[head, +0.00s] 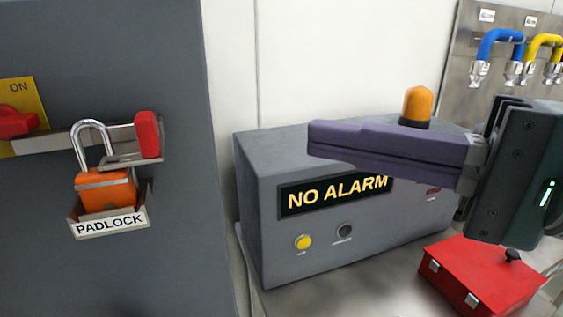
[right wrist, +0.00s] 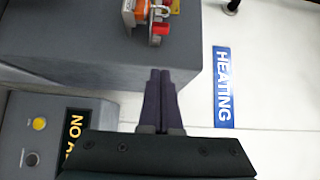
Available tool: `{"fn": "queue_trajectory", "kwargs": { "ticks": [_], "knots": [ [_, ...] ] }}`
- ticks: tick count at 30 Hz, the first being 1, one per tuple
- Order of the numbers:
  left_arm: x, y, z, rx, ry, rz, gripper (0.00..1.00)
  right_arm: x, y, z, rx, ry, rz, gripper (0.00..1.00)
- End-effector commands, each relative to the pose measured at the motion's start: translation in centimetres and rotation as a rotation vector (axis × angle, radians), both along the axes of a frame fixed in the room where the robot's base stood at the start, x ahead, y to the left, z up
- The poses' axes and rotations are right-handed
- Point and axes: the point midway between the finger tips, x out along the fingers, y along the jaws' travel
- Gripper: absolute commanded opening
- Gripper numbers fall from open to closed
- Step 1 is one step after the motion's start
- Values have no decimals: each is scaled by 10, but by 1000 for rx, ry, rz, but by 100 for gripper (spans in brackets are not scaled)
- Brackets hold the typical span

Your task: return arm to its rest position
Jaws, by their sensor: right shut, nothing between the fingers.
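My right gripper (head: 316,140) comes in from the right in the head view, in front of the grey alarm box (head: 270,235). Its dark purple fingers point left and are shut with nothing between them. In the right wrist view the closed fingertips (right wrist: 160,76) point up the picture towards the grey cabinet (right wrist: 85,45). The fingers hide part of the box's upper front and stand apart from the cabinet as far as I can see. My left gripper is in neither view.
An orange padlock (head: 105,192) sits in a labelled holder on the cabinet, near a red switch (head: 17,122). The alarm box reads NO ALARM and has a yellow button (head: 302,242). A red case (head: 480,275) lies below my right arm. Blue hose (head: 497,40) hangs behind. A HEATING sign (right wrist: 222,88) is right.

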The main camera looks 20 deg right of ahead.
Motion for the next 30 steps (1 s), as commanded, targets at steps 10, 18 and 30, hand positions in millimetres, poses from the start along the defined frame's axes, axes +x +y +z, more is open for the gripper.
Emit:
{"fn": "queue_trajectory", "kwargs": {
  "ticks": [10,18,30],
  "knots": [
    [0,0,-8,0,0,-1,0,-14,-4,-7,-51,-9,19,0],
    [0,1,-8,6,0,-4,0,-64,30,-107,-667,-58,226,0],
    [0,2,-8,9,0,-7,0,-134,-44,-200,-1533,184,465,0]
  ]
}}
